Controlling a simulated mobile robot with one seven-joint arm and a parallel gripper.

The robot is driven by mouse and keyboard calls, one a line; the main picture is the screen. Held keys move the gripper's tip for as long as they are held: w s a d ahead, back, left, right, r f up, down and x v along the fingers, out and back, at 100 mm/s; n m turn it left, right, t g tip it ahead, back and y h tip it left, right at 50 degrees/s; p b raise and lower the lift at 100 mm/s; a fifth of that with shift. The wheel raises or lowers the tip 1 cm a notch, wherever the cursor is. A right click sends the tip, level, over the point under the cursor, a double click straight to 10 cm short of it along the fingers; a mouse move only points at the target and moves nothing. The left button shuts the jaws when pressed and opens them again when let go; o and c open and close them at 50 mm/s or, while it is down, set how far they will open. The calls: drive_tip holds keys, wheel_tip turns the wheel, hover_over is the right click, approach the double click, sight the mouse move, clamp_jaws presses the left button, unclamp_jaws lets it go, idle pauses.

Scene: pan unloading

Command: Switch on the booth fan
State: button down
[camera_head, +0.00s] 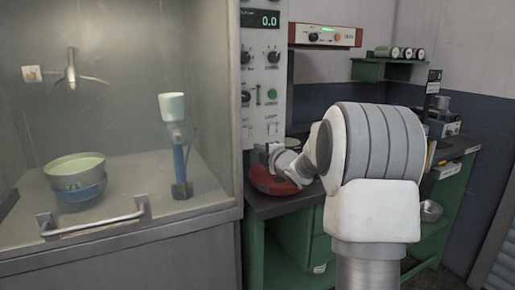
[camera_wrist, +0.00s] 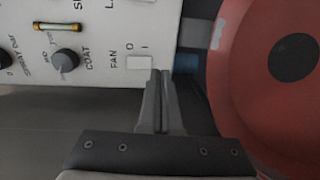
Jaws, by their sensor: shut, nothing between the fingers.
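The control panel (camera_head: 258,75) stands right of the glass booth, and its lower end also shows in the wrist view (camera_wrist: 105,70). There the white rocker switch (camera_wrist: 138,62) beside the label FAN has O and I marks by it. My gripper (camera_wrist: 160,74) is shut and empty. Its fingertips are at the panel's edge, just right of and below the switch in the picture. I cannot tell whether they touch it. In the head view my gripper (camera_head: 275,150) is small, in front of the panel's lower end. Which way the rocker is set is unclear.
A knob marked COAT (camera_wrist: 66,60) is near the switch. A red round object (camera_wrist: 265,95) is close on the right, on the dark bench (camera_head: 262,207). The booth (camera_head: 120,120) holds bowls (camera_head: 76,175) and a blue stand with a white cup (camera_head: 173,106).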

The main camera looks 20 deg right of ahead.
drive_tip(key=s, duration=0.5)
drive_tip(key=s+f, duration=0.1)
drive_tip(key=s, duration=0.2)
drive_tip(key=shift+d+p, duration=0.1)
drive_tip(key=shift+p, duration=0.2)
